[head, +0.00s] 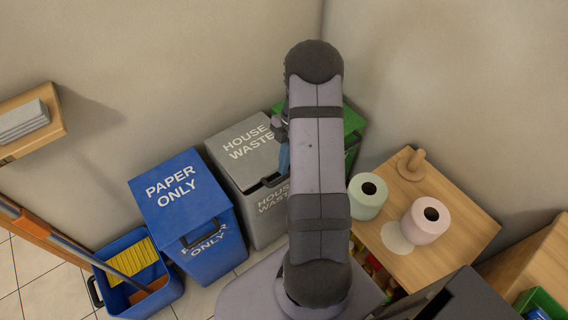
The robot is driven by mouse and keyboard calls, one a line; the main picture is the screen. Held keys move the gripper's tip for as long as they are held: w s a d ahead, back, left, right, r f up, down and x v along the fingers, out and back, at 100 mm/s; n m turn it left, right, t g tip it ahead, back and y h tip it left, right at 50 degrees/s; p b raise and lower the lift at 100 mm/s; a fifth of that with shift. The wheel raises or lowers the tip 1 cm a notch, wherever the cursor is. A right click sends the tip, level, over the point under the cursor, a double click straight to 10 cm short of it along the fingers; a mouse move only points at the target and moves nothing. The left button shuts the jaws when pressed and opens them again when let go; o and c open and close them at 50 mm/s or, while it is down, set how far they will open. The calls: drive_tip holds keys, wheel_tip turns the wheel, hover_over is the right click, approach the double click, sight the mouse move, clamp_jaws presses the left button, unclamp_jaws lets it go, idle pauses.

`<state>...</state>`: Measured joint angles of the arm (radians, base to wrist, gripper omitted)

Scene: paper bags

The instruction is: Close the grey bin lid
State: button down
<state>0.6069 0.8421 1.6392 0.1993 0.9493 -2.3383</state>
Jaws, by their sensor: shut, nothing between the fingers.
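The grey bin (232,176) stands against the back wall, with "HOUSE WASTE" in white on its lid and front. Its grey lid (238,136) lies down over the bin's top. The dark handle shows at the front edge, and my arm covers the right side, so I cannot tell whether the lid is fully flush. My gripper (281,127) shows only in part, beside my arm at the lid's right side. It is shut and empty. A small blue piece (284,158) shows below it; I cannot tell what it is or whether anything touches the lid.
A blue "PAPER ONLY" bin (178,190) stands left, a green bin (353,123) right, partly behind my arm. A blue bucket (157,297) holds a yellow wringer. Two paper rolls sit on a wooden cabinet (452,211). A wall shelf (52,129) is at far left.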

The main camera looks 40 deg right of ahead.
idle(0.3)
drive_tip(key=f+b, duration=0.2)
drive_tip(key=f, duration=0.1)
drive_tip(key=s+f+b, duration=0.1)
drive_tip(key=f, duration=0.2)
drive_tip(key=shift+s+f+b, duration=0.15)
drive_tip(key=shift+s+b, duration=0.05)
drive_tip(key=shift+b, duration=0.15)
drive_tip(key=shift+s+f, duration=0.1)
drive_tip(key=shift+s, duration=0.05)
drive_tip(key=shift+r+p, duration=0.6)
drive_tip(key=shift+r, duration=0.05)
drive_tip(key=r+p, duration=0.1)
drive_tip(key=r, duration=0.1)
drive_tip(key=w+r+p, duration=0.1)
drive_tip(key=r+p, duration=0.1)
drive_tip(key=shift+w, duration=0.1)
drive_tip(key=s+b+v, duration=0.1)
drive_tip(key=v, duration=0.8)
drive_tip(key=shift+s+d, duration=0.2)
drive_tip(key=shift+s, duration=0.05)
drive_tip(key=shift+r, duration=0.1)
